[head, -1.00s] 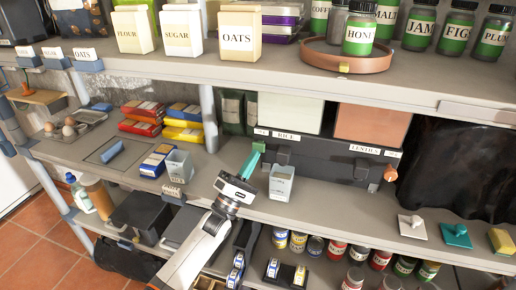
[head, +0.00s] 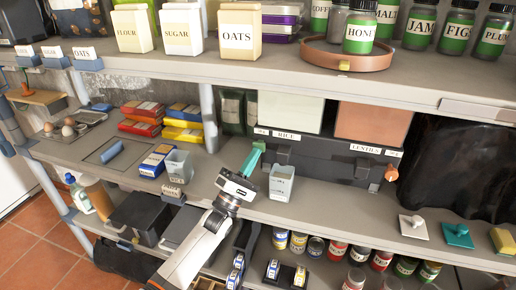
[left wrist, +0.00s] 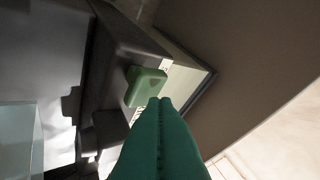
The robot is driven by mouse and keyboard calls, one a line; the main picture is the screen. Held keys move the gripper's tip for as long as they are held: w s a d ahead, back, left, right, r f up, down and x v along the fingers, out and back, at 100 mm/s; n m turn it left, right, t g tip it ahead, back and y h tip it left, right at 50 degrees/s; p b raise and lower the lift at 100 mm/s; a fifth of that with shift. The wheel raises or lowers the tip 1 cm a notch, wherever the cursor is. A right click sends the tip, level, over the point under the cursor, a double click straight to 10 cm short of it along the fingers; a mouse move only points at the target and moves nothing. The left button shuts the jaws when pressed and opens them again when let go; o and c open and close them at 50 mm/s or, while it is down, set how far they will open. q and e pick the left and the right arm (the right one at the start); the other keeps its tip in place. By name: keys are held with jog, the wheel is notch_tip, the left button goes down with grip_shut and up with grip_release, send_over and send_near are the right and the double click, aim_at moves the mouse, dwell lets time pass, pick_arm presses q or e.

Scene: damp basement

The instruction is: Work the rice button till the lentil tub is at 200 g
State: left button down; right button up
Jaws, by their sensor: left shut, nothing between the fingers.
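My left gripper (head: 251,163) is shut and empty, its teal fingers pointing at the front of the dark dispenser, left of the rice label (head: 287,136). In the left wrist view the shut fingertips (left wrist: 163,102) are close to a green button (left wrist: 146,86); I cannot tell whether they touch it. The rice bin (head: 290,113) is pale, and the lentil bin (head: 372,123) is salmon with its label (head: 365,149) below. A clear tub (head: 281,186) stands on the shelf right of my gripper. Another clear tub (head: 179,163) stands to the left. My right gripper is out of view.
An orange knob (head: 391,174) sticks out at the lentil end. The upper shelf (head: 250,70) holds canisters and jars above the work area. Red, yellow and blue packets (head: 150,115) lie at left.

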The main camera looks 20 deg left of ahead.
pick_arm(q)
jog(key=shift+w+b, duration=0.55)
jog(key=shift+w, duration=0.1)
dwell(0.5)
dwell(0.4)
jog(key=shift+s+p, duration=0.7)
jog(key=shift+s, duration=0.35)
jog(key=s+p, duration=0.3)
jog(key=s, duration=0.2)
jog(key=shift+a, duration=0.1)
